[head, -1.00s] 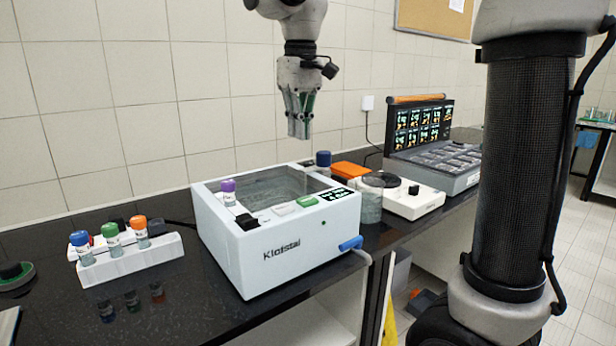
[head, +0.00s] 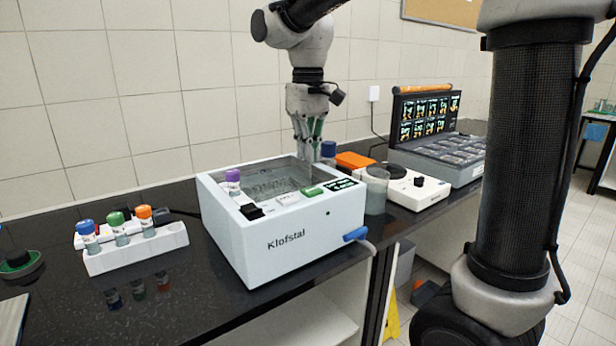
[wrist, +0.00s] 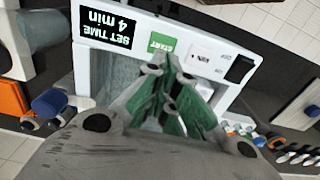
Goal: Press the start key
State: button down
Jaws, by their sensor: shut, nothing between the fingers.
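The white Klofstal shaker (head: 285,235) stands on the dark bench in the head view. The green start key (head: 313,191) is on its top front panel, left of the dark display. In the wrist view the key (wrist: 162,43) reads START upside down, beside the display (wrist: 108,28) showing SET TIME 4 min. My gripper (head: 307,157) is shut and empty, pointing down over the shaker's back part, behind the key in the picture. In the wrist view my gripper's fingertips (wrist: 172,62) appear just below the key. I cannot tell the gap, and no contact is clear.
A white key (head: 288,198) and a black switch (head: 251,211) sit left of the start key. A purple-capped tube (head: 233,180) stands at the shaker's left. A tube rack (head: 135,250) is farther left. A jar (head: 376,192) and a white device (head: 415,192) stand right.

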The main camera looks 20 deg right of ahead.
aim_at(309, 188)
jog(key=shift+f, duration=3.15)
jog(key=shift+f, duration=0.4)
jog(key=shift+s+f, duration=0.1)
jog(key=shift+f, duration=0.55)
notch_tip(309, 188, up, 15)
jog(key=shift+f, duration=0.2)
